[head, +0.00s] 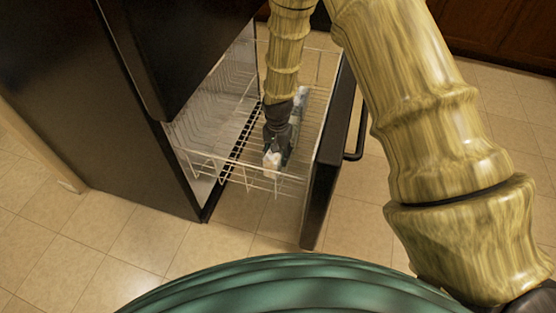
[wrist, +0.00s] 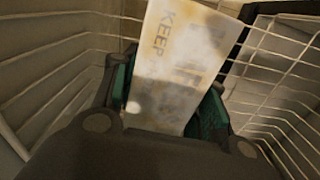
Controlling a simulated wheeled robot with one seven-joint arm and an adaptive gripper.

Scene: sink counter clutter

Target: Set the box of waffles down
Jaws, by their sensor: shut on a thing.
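The box of waffles shows in the wrist view as a pale box (wrist: 178,65) with the printed word "KEEP" on it. In the head view only a small whitish part of the box (head: 271,163) shows below my gripper. My gripper (head: 277,150) is inside the pulled-out wire basket (head: 213,163), pointing down. In the wrist view its green-padded fingers (wrist: 165,100) are on both sides of the box, shut on it. The wire mesh is close around the box. I cannot tell whether the box touches the basket floor.
The basket belongs to an open freezer drawer with a dark front panel (head: 328,160) and a bar handle (head: 359,130). The black fridge body (head: 110,110) stands at the left. Tiled floor (head: 130,240) is clear around it.

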